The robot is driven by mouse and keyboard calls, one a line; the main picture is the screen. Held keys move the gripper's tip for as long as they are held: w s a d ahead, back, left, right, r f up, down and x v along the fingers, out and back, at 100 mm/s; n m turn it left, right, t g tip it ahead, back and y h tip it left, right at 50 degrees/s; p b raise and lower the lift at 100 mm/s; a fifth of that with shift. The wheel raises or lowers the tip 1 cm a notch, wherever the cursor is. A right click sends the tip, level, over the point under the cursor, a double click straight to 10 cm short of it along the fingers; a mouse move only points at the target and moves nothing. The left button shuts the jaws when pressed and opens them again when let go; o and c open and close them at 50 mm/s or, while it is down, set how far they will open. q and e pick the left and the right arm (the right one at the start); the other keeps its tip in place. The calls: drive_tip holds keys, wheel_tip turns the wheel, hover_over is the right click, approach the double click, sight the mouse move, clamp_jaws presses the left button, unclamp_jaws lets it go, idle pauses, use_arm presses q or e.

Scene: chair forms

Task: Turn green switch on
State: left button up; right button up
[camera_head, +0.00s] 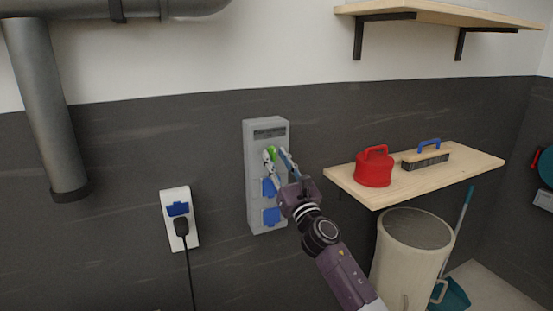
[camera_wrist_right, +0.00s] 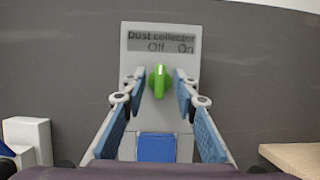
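The green switch (camera_head: 272,152) is a rotary knob near the top of a grey wall panel (camera_head: 252,190). My left gripper is in neither view.
Blue socket covers (camera_head: 271,217) sit lower on the panel. A white outlet (camera_head: 190,236) with a black plug is at left. A wooden shelf (camera_head: 350,187) at right holds a red canister (camera_head: 373,170) and a brush (camera_head: 425,161). A bin (camera_head: 400,262) stands below.

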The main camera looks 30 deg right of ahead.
clamp_jaws()
